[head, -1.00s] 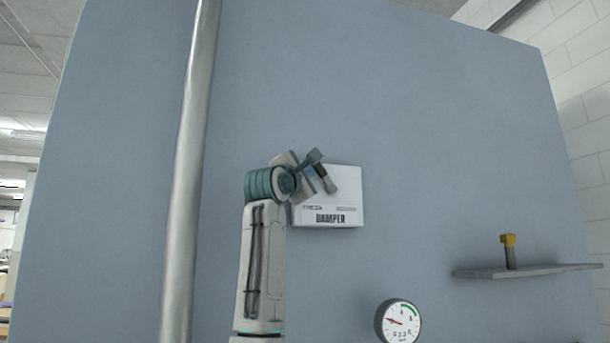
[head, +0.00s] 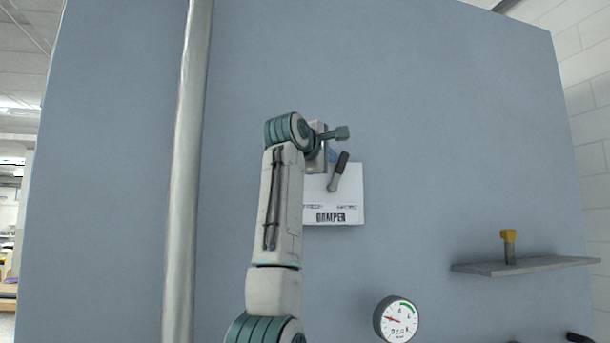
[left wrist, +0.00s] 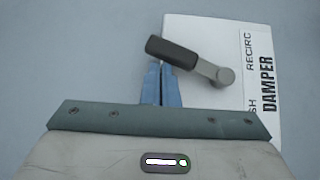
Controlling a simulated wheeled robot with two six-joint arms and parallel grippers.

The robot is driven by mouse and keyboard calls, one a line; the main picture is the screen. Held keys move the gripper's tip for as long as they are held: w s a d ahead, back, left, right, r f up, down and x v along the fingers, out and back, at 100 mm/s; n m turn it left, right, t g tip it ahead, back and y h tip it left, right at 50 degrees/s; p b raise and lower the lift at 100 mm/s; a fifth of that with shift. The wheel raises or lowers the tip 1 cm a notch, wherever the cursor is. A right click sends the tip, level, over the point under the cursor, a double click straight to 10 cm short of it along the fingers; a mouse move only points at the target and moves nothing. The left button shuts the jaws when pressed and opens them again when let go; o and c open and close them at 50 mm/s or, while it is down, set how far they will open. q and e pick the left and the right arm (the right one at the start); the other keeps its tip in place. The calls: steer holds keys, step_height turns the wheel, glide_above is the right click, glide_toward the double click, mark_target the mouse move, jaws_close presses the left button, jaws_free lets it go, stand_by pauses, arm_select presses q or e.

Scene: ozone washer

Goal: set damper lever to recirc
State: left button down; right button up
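The damper lever (head: 342,165) has a dark grip and a grey arm. It is mounted on a white plate (head: 333,215) labelled DAMPER, with a FRESH mark at left and a RECIRC mark at right. The lever leans up and right, to the RECIRC side. My left gripper (head: 331,155) is at the lever's left side. In the left wrist view its blue fingers (left wrist: 161,84) are together, with nothing seen between them. Their tips are at the edge of the dark grip (left wrist: 171,52); contact cannot be told. My right gripper is not in view.
A vertical metal pipe (head: 187,180) runs up the blue-grey panel (head: 450,130) at left. A round gauge (head: 396,320) is below the plate. A shelf (head: 525,267) with a yellow-topped object (head: 508,247) juts out at right. The panel right of the lever is clear.

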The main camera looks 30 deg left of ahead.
mark_target(344, 158)
arm_select(q)
steer(key=shift+w+d, duration=1)
steer(key=shift+w, duration=0.15)
steer(key=shift+w+d, duration=0.1)
steer(key=shift+p, duration=0.3)
